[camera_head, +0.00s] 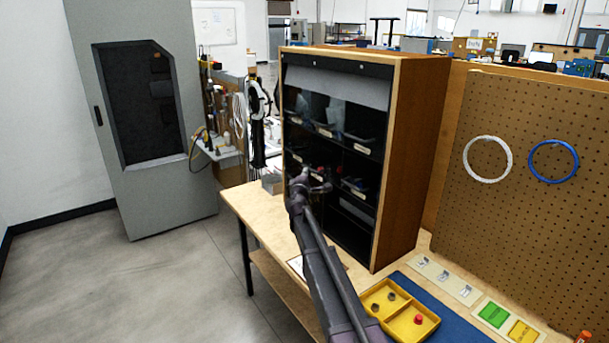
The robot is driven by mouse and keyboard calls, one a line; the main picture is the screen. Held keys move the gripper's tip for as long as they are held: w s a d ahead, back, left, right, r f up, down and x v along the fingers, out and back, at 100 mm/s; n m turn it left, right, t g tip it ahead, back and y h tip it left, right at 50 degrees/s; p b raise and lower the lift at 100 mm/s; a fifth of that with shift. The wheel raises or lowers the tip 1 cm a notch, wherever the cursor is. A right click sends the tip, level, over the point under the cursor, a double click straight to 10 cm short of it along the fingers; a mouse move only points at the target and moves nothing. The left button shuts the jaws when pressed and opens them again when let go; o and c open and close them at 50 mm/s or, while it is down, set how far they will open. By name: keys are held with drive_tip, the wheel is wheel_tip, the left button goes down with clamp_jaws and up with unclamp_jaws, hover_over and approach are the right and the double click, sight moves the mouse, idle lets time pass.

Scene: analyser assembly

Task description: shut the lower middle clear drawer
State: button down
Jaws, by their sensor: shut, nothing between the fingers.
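A wooden cabinet (418,150) stands on the workbench with rows of small drawers in its dark front. The upper row shows three labelled clear drawers, with the upper middle one (325,130) in plain view. In the row below, a left drawer (297,157) and a right drawer (355,190) show their labels. The lower middle drawer lies between them, mostly hidden behind my gripper (318,182), so I cannot tell how far out it stands. My gripper is shut and empty, in front of the lower row. Whether it touches a drawer is unclear.
A yellow divided tray (405,322) with small parts sits on a blue mat (440,308) at the front right. A pegboard (540,190) with a white and a blue ring rises at the right. A grey locker (160,190) stands at the left.

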drive_tip(key=shift+a, duration=0.3)
drive_tip(key=a+b+v, duration=0.2)
drive_tip(key=v, duration=1.1)
drive_tip(key=shift+w, duration=0.35)
drive_tip(key=shift+f, duration=0.15)
